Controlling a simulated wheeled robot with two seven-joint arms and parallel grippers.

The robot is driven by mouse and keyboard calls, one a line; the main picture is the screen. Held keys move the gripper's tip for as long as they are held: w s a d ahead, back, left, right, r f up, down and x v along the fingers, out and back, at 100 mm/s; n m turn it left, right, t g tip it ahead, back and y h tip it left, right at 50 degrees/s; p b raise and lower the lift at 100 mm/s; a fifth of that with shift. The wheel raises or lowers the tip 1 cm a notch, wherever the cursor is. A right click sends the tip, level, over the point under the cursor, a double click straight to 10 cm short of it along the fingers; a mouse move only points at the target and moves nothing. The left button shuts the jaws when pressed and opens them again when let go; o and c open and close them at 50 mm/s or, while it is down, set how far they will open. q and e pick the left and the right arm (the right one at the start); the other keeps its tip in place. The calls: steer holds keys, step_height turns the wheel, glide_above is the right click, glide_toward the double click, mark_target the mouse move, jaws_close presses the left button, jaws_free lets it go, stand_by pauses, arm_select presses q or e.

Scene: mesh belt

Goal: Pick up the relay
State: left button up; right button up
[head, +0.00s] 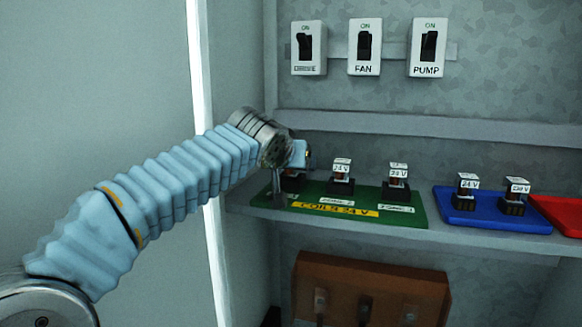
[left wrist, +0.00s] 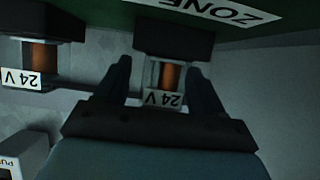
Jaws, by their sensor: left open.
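Relays with dark bases, copper coils and white labels stand on the green tray (head: 408,216) on the shelf. A middle relay (head: 341,178) and a right relay (head: 397,180) are in plain view. The neighbouring relay (left wrist: 40,55) stands to the left there. My right gripper is not in view.
A blue tray (head: 453,213) with two relays and a red tray (head: 565,216) lie to the right. Switches, including FAN (head: 364,46) and PUMP (head: 428,47), are on the back wall. A brown box (head: 370,280) is below the shelf. The cabinet's side edge (head: 202,130) is beside my left arm.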

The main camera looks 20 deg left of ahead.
arm_select(q)
steer(key=shift+c, duration=0.5)
steer(key=c, duration=1)
steer(key=shift+o, duration=0.2)
